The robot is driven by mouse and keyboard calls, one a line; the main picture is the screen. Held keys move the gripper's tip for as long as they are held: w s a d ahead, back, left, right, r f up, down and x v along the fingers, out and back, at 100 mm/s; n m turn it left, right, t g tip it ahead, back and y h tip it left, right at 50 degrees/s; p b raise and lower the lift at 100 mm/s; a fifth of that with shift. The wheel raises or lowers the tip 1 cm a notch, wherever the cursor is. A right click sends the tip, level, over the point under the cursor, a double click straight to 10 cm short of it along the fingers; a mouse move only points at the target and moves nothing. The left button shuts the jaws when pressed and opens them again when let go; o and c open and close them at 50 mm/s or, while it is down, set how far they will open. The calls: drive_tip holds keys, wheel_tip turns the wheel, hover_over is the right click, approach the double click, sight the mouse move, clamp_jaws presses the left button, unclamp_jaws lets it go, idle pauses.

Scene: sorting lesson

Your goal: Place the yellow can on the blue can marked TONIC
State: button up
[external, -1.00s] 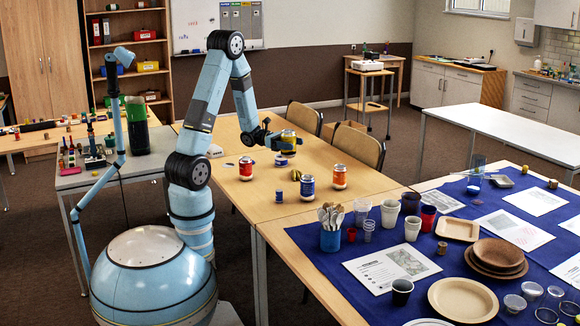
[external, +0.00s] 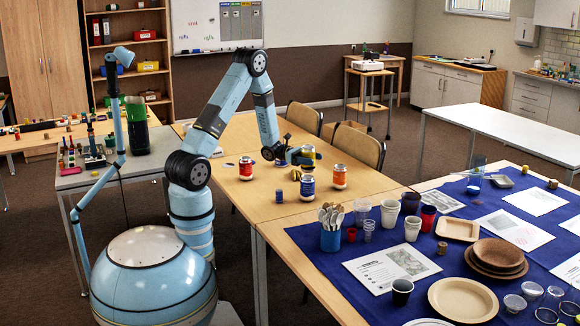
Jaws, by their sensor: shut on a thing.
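A second blue can (external: 281,161) stands farther back, partly hidden by my gripper. The labels are too small to read, so I cannot tell which blue can says TONIC.
Two red-orange cans stand on the table (external: 262,207), one to the left (external: 246,168) and one to the right (external: 340,176). Chairs (external: 358,147) stand behind.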

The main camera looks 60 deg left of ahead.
drive_tip(key=shift+f, duration=1.25)
drive_tip(key=o, duration=1)
drive_tip(key=shift+s+a, duration=0.1)
drive_tip(key=v, duration=1.2)
